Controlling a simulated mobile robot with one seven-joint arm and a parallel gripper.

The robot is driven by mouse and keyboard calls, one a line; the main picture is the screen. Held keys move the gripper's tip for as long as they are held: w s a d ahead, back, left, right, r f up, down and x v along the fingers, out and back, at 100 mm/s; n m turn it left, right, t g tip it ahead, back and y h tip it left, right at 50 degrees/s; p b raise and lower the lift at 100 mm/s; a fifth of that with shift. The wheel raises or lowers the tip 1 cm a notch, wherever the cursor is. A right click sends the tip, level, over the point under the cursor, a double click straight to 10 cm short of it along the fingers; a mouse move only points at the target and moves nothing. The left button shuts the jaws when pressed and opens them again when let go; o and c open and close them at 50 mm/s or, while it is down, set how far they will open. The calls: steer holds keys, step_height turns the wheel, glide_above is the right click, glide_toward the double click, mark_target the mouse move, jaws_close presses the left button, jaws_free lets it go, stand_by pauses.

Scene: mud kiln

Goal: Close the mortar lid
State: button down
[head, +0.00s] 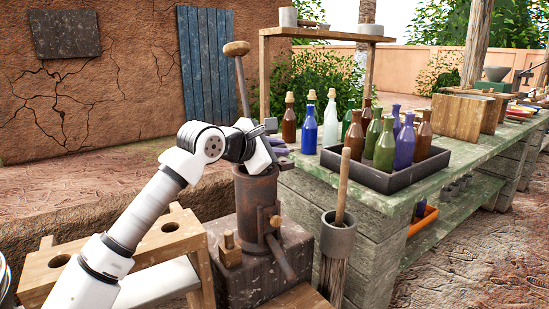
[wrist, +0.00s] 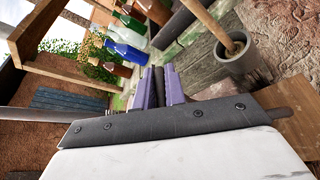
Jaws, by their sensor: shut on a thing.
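The mortar is most likely the rusty metal cylinder (head: 256,205) standing upright on a dark block. My gripper (head: 281,149) is just above its top, with the purple fingertips pointing right. In the wrist view my gripper (wrist: 160,88) has its purple fingers shut on a thin dark part, which seems to belong to the mortar lid. The lid itself is largely hidden by my gripper, so its angle cannot be told. A metal rod with a wooden knob (head: 237,48) rises behind my gripper, tilted left; its lower end is hidden.
A grey cup with a wooden pestle (head: 338,240) stands to the right on a post. A dark tray (head: 388,180) of bottles sits on the stone counter (head: 470,135). A wooden rack with holes (head: 195,240) stands at left. A wooden shelf (head: 322,35) stands behind.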

steer(key=f+b, duration=0.1)
steer(key=b, duration=0.1)
steer(key=s+f+m+t+b, duration=0.1)
steer(key=f+b, duration=0.1)
steer(key=d+f+m+b, duration=0.1)
steer(key=b, duration=0.1)
steer(key=shift+s+f, duration=0.15)
steer(key=shift+f, duration=0.25)
steer(key=shift+f+m, duration=0.15)
steer(key=shift+m, duration=0.15)
steer(key=c, duration=1.5)
jaws_free()
steer(key=shift+y, duration=0.3)
steer(key=shift+t, duration=0.3)
steer(key=shift+a, duration=0.15)
steer(key=p+v, duration=0.1)
steer(key=v, duration=1.2)
steer(key=shift+s+a, duration=0.2)
steer(key=shift+s, duration=0.1)
